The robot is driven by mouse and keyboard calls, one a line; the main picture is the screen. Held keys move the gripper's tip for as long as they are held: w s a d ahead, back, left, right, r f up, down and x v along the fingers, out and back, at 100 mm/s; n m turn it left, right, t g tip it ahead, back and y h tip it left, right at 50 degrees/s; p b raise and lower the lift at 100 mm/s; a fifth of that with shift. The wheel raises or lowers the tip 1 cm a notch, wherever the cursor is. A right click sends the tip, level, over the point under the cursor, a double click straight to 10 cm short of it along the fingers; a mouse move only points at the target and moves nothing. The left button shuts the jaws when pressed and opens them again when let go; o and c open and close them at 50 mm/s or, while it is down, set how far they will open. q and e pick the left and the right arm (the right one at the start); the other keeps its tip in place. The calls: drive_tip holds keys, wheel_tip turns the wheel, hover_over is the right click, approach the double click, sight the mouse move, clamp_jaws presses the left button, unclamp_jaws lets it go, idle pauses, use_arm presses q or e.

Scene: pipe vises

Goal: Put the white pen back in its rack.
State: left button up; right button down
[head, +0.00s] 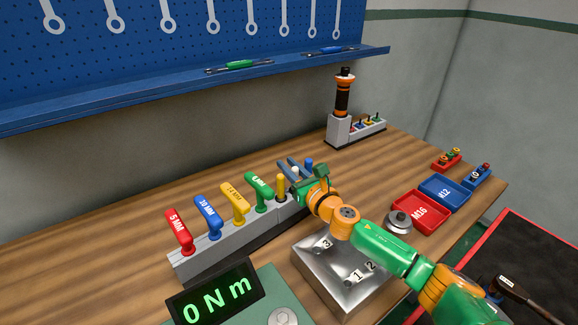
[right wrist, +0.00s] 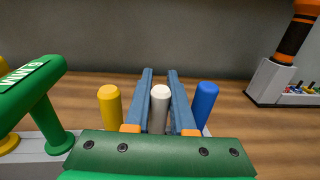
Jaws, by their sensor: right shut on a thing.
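The white pen (right wrist: 160,108) stands upright between the two blue-grey fingers of my right gripper (right wrist: 160,88), which is shut on it. In the head view the pen's white top (head: 295,171) shows at my right gripper (head: 293,168), over the far right part of the long grey rack (head: 212,255). A yellow pen (right wrist: 110,106) is on its left and a blue pen (right wrist: 205,104) on its right, all with tops at about one height. The pen's lower end is hidden by the gripper, so I cannot tell how deep it sits. My left gripper is out of view.
Red, blue, yellow and green T-handles (head: 259,190) stand in the rack to the left. A metal block (head: 338,270) lies in front, under my right arm. Red (head: 408,222) and blue trays lie to the right. A torque display (head: 215,300) is at the front.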

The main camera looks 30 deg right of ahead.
drive_tip(key=c, duration=0.7)
unclamp_jaws()
drive_tip(key=shift+f, duration=0.15)
drive_tip(key=s, duration=0.4)
drive_tip(key=s+b, duration=0.1)
drive_tip(key=s, duration=0.2)
drive_tip(key=shift+d, duration=0.3)
